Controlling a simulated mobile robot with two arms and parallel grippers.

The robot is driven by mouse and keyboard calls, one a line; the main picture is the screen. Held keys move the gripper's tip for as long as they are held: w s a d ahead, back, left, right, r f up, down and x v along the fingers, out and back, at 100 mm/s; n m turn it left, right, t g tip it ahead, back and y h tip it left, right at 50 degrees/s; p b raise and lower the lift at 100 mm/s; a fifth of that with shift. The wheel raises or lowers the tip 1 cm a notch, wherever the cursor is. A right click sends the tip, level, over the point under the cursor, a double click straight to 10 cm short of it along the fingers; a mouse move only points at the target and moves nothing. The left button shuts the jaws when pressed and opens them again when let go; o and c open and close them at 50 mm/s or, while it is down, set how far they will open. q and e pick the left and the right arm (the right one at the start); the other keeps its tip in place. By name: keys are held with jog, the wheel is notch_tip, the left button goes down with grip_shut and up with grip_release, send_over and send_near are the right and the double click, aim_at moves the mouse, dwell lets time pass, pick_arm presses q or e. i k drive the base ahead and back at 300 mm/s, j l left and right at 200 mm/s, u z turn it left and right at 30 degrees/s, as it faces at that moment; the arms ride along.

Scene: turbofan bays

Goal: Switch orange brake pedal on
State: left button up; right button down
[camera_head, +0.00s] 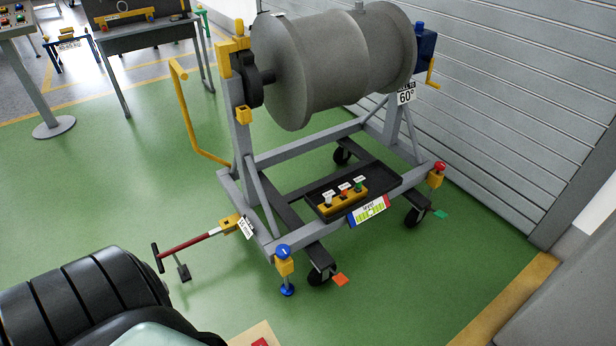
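The orange brake pedal (341,280) is a small flat tab beside the black caster wheel (320,275) at the near corner of the grey engine stand (287,245). It sits low, close to the green floor, and looks slightly tilted. I cannot tell from here whether it is pressed. A similar green pedal (440,214) is by the caster wheel (415,215) at the right corner. A black ribbed part of my own arm fills the lower left. Neither gripper can be made out in the view.
The stand carries a large grey drum (335,60). A red tow bar (188,243) sticks out left. A blue-topped jack (284,265) stands left of the orange pedal. Floor right of the pedal is clear up to the yellow strip (505,300). A shutter wall (510,110) is behind.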

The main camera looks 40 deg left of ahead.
aim_at(340, 279)
jog(key=i+u, duration=0.65)
jog(key=u, duration=0.15)
jog(key=i+l+u, duration=0.15)
jog(key=u, duration=0.25)
jog(key=i+l, duration=0.05)
jog(key=i, duration=0.05)
